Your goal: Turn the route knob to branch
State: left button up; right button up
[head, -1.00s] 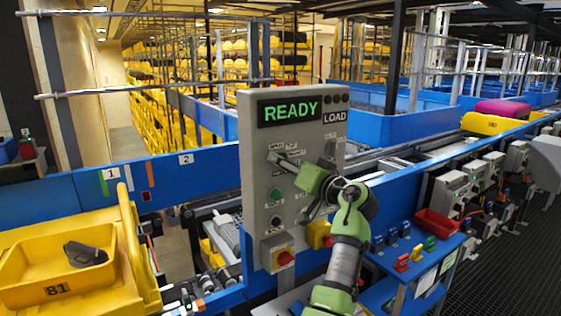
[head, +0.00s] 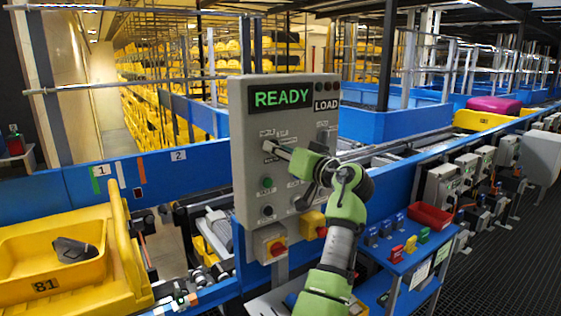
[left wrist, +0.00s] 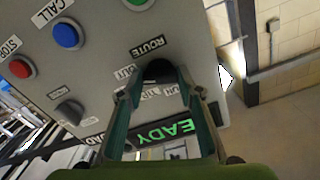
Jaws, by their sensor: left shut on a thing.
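The grey control panel (head: 246,165) stands upright in the middle of the head view, with a green READY display (head: 282,96) and a small LOAD sign. The route knob (left wrist: 159,69) is black and sits beside the ROUTE label in the left wrist view, where the panel appears upside down. My left gripper (left wrist: 160,88) has its fingers on both sides of the knob and is shut on it. In the head view this gripper (head: 275,150) reaches the panel's upper left part. The position labels are partly hidden by the fingers, so I cannot tell the knob's setting. My right gripper is not in view.
Other controls share the panel: a blue CALL button (left wrist: 66,35), a red STOP button (left wrist: 20,67) and another black knob (left wrist: 69,112). A yellow tray (head: 50,268) stands at left. A blue shelf (head: 408,262) with small coloured blocks and a red bin (head: 430,215) is at right.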

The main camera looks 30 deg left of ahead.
pick_arm(q)
jog(key=n+b, duration=0.6)
jog(key=b, duration=0.1)
jog(key=shift+a+b, duration=0.1)
jog(key=shift+b, duration=0.25)
jog(key=o, duration=1)
jog(key=shift+o, duration=0.5)
jog(key=shift+a+f, duration=0.1)
jog(key=shift+a, duration=0.05)
jog(key=v, duration=1.2)
jog(key=shift+w, duration=0.1)
